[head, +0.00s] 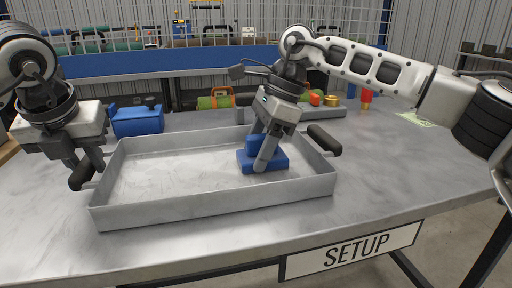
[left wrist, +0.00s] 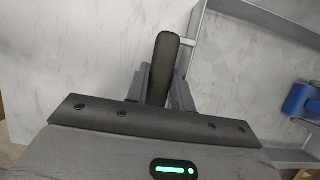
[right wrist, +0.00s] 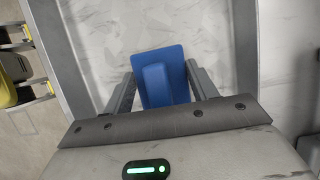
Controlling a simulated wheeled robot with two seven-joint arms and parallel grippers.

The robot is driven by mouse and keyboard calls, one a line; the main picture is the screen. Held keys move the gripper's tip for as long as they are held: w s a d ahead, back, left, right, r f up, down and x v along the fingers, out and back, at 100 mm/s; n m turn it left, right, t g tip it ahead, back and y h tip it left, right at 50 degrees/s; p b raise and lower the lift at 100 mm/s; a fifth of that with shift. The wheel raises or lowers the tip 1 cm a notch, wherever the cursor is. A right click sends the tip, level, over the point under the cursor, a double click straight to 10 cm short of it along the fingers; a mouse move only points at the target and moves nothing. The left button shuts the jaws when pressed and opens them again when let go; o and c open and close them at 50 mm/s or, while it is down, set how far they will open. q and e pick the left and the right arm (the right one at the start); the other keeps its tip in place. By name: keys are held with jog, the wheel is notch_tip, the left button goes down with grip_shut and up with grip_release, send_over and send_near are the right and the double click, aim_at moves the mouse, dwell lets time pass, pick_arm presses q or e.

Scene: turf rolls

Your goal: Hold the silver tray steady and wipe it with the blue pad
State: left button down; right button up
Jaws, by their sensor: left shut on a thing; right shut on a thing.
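The silver tray (head: 215,211) sits on the metal table with its low walls upright. It has a black handle at each end. My left gripper (head: 88,172) is shut on the tray's left handle (left wrist: 162,70). The blue pad (head: 247,165) lies on the tray floor, right of the middle. My right gripper (head: 264,158) is shut on the pad's raised grip, and the pad also shows in the right wrist view (right wrist: 165,75). The right handle (head: 324,139) is free. The tray floor has grey smudges and streaks; I cannot tell which are dirt.
A blue case (head: 138,121) stands behind the tray at the left. A green roll (head: 215,99) and a grey holder (head: 330,110) with small items are behind it. A red and yellow item (head: 366,99) stands at the back right.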

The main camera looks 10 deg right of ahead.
aim_at(247, 137)
jog(key=shift+a, duration=1.6)
jog(key=shift+a+r, duration=0.15)
jog(key=shift+r, duration=3.9)
pick_arm(q)
jog(key=c, duration=1.1)
grip_release()
jog(key=shift+r, duration=0.1)
